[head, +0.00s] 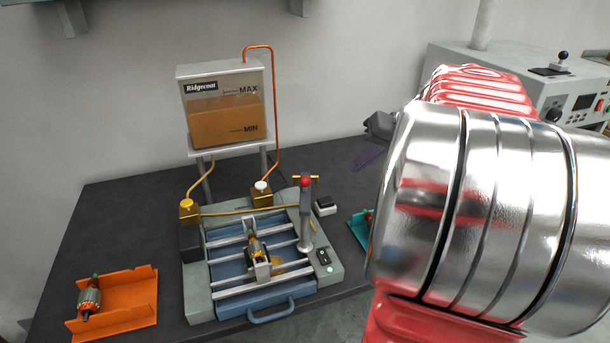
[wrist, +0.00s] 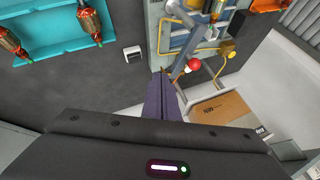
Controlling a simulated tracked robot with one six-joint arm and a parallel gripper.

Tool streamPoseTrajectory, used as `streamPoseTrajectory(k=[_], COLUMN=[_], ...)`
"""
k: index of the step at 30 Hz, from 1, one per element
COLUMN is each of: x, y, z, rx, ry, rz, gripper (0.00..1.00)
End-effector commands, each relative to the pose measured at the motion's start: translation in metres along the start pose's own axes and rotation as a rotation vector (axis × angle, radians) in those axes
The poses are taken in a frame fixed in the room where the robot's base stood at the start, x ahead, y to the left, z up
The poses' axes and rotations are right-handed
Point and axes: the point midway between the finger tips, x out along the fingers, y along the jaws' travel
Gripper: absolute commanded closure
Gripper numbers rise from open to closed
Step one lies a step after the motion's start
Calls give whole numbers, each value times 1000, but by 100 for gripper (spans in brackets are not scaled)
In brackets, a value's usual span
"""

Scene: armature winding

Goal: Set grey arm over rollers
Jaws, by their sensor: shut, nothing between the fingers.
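The grey arm (head: 305,217) stands raised at the right side of the coating machine, with a red knob (head: 306,181) and a thin yellow crosspiece at its top. The silver rollers (head: 228,240) run across the blue tray, and an armature (head: 257,249) sits among them. In the wrist view the grey arm (wrist: 184,48) and its red knob (wrist: 194,65) show upside down, beyond my fingertips. My gripper (wrist: 162,76) is shut and empty, with purple fingers. It appears apart from the knob. In the head view its purple fingers (head: 368,157) show right of the machine, partly behind my arm.
The Ridgecoat tank (head: 225,112) with copper pipe stands behind the machine. An orange tray (head: 130,312) with an armature is at left. A teal tray (wrist: 60,42) with armatures lies right of the machine, largely hidden by my arm in the head view. A small switch box (head: 325,206) sits between.

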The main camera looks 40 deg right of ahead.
Motion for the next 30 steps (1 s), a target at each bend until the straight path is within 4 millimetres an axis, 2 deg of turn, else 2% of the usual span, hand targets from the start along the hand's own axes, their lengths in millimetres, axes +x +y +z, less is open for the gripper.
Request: streamPoseTrajectory(k=[11, 16, 20, 30], x=[0, 8, 22, 74], y=[1, 1, 1, 1], z=[0, 0, 0, 0], rx=[1, 0, 0, 1], ry=[1, -1, -1, -2], rz=[-1, -3, -2, -2], gripper=[100, 100, 100, 100])
